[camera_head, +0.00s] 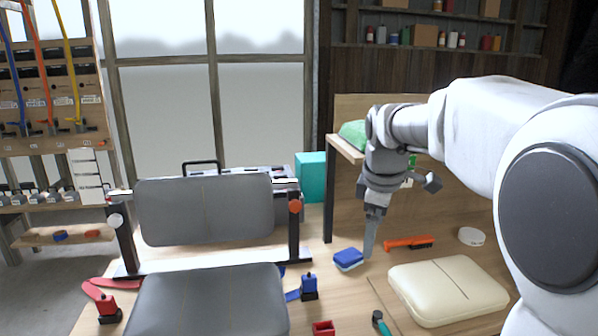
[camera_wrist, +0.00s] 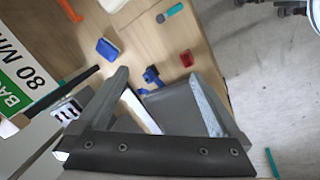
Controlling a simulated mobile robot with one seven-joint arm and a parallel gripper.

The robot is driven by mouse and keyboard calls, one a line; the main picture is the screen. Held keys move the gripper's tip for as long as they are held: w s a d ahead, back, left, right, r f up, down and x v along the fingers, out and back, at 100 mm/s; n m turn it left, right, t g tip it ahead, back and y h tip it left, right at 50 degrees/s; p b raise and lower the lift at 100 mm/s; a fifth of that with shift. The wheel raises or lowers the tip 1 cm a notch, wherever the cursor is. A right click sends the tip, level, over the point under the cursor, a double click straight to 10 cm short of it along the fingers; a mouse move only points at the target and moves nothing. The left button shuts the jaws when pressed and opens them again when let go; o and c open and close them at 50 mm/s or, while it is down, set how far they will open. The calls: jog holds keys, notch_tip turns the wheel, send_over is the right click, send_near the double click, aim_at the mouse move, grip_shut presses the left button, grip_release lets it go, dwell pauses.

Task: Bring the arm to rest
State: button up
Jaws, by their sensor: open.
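My white and grey arm reaches in from the right in the head view. My gripper (camera_head: 370,248) points down in front of the wooden shelf unit, above the bench and near a blue sponge-like block (camera_head: 348,258). In the wrist view my gripper (camera_wrist: 158,76) has its two grey fingers spread wide, with nothing held between them. Beyond the fingers lie a grey padded panel (camera_wrist: 172,112) and a blue clamp (camera_wrist: 152,77), both apart from them as far as I can tell.
An upright grey panel (camera_head: 205,210) stands in a black frame, with another grey panel (camera_head: 208,305) before it. The bench also holds a cream cushion (camera_head: 448,288), an orange-handled brush (camera_head: 408,243), a white round lid (camera_head: 471,236) and a red block (camera_head: 323,328). A wooden shelf (camera_head: 345,148) stands close behind my gripper.

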jog(key=s+r+m+t+p, duration=0.1)
jog(key=s+m+p, duration=0.4)
jog(key=s+m, duration=0.8)
jog(key=s+t, duration=0.1)
jog(key=s, duration=1.1)
jog(key=shift+s+a+r+y, duration=0.3)
jog(key=shift+s+r, duration=0.05)
jog(key=shift+s, duration=0.05)
